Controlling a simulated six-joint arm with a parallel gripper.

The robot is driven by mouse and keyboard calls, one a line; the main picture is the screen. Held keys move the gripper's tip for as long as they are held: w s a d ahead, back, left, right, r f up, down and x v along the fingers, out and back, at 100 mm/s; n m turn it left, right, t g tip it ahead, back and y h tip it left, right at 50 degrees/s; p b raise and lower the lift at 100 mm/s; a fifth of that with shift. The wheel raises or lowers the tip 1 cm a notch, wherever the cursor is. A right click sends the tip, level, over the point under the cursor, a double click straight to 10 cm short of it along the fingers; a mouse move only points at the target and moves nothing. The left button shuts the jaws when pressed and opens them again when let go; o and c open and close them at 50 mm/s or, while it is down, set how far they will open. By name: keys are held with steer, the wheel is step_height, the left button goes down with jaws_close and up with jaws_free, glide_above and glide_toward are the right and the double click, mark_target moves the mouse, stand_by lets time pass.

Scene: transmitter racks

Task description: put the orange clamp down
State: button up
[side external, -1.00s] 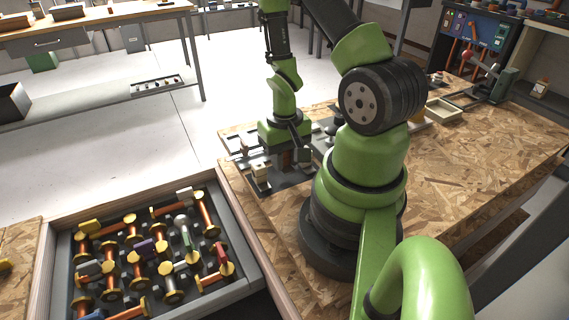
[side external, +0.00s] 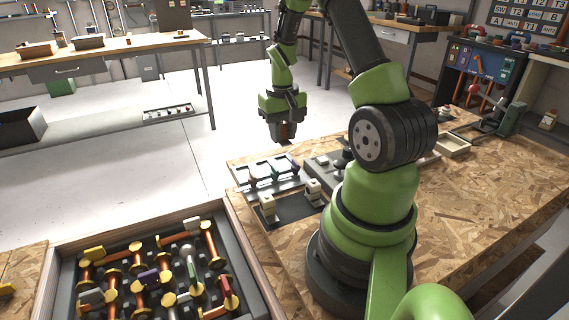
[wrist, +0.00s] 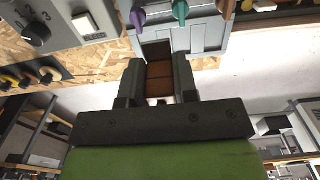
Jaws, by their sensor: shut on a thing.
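My gripper (side external: 283,130) is raised above the far left edge of the chipboard bench. It is shut on the orange clamp (wrist: 160,80), which looks brownish-orange and blocky between the fingers in the wrist view. The clamp shows only as a small dark brown piece under the gripper in the side view. Its underside and full shape are hidden. Below stands a pale grey fixture (side external: 272,180) with purple, green and orange-brown pieces along it. The clamp is apart from the bench in the side view.
A dark plate (side external: 290,208) with two cream blocks lies nearer on the bench. A grey control box (side external: 325,170) stands right of the fixture. A wooden tray (side external: 238,225) of copper and brass parts is at front left. The bench's right side (side external: 470,190) is largely clear.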

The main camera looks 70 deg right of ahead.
glide_toward(284, 163)
step_height(284, 163, down, 6)
steer(key=shift+d+f, duration=0.1)
stand_by(0.6)
steer(key=shift+f, duration=0.1)
steer(key=shift+f, duration=0.15)
steer(key=o, duration=0.9)
steer(key=shift+o, duration=0.2)
